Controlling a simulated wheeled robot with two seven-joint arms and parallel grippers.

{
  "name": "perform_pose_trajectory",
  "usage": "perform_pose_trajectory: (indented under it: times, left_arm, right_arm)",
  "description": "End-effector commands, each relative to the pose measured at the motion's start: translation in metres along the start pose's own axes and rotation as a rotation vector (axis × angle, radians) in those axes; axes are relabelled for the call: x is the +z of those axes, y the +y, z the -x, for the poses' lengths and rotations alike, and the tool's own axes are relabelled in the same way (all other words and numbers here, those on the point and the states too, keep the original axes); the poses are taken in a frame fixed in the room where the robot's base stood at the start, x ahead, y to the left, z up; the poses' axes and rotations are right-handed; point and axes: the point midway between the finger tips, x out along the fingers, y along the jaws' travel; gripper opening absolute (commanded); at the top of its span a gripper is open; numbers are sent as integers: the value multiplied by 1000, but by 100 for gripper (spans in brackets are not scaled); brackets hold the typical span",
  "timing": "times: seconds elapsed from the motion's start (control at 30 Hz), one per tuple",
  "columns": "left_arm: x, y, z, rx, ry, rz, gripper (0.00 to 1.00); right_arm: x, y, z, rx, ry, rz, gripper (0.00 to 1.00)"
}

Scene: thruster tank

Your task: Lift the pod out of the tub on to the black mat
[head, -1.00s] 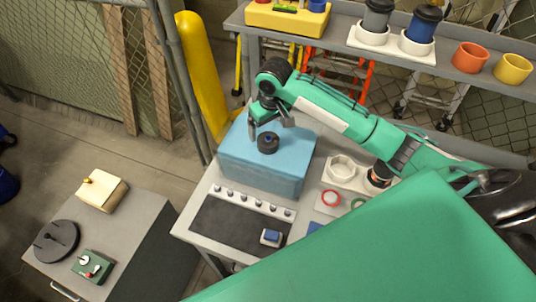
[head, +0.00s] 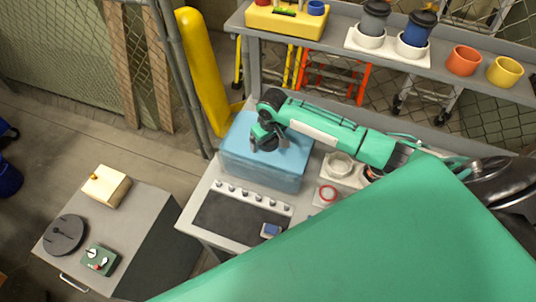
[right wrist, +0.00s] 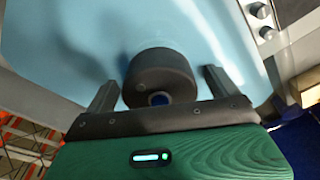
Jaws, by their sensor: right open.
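The blue tub (head: 262,175) stands on the grey bench, its top filled with light blue water. The pod (right wrist: 160,72), a dark round cylinder with a blue centre, is in the tub in the right wrist view. My right gripper (right wrist: 160,82) is open, with one finger on each side of the pod; whether they touch it I cannot tell. In the head view this gripper (head: 265,143) is over the tub and hides most of the pod. The black mat (head: 235,216) lies on the bench in front of the tub. My left gripper is not in view.
A strip of several knobs (head: 253,196) runs between tub and mat. A small blue-and-white block (head: 270,230) sits on the mat's right corner. White holders (head: 340,165) stand right of the tub. A shelf (head: 400,67) with cups runs behind. Most of the mat is clear.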

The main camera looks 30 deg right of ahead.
Motion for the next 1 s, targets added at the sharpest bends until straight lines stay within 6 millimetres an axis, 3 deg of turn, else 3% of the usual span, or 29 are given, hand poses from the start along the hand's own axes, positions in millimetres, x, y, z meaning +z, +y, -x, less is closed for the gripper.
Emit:
perform_pose_trajectory:
  times: [0.1, 0.47, 0.77, 0.87, 1.0]
  left_arm:
    - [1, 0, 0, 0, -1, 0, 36]
    - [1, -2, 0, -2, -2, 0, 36]
    - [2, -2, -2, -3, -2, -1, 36]
    - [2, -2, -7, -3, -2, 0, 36]
    - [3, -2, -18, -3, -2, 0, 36]
  right_arm:
    - [0, 0, 0, 0, 0, 0, 86]
    - [0, 0, 0, 0, 0, -1, 17]
    - [-1, 0, 4, 0, 3, -1, 17]
    - [-3, 1, 14, 0, 4, -1, 17]
    - [-7, 0, 43, 0, 8, 1, 17]
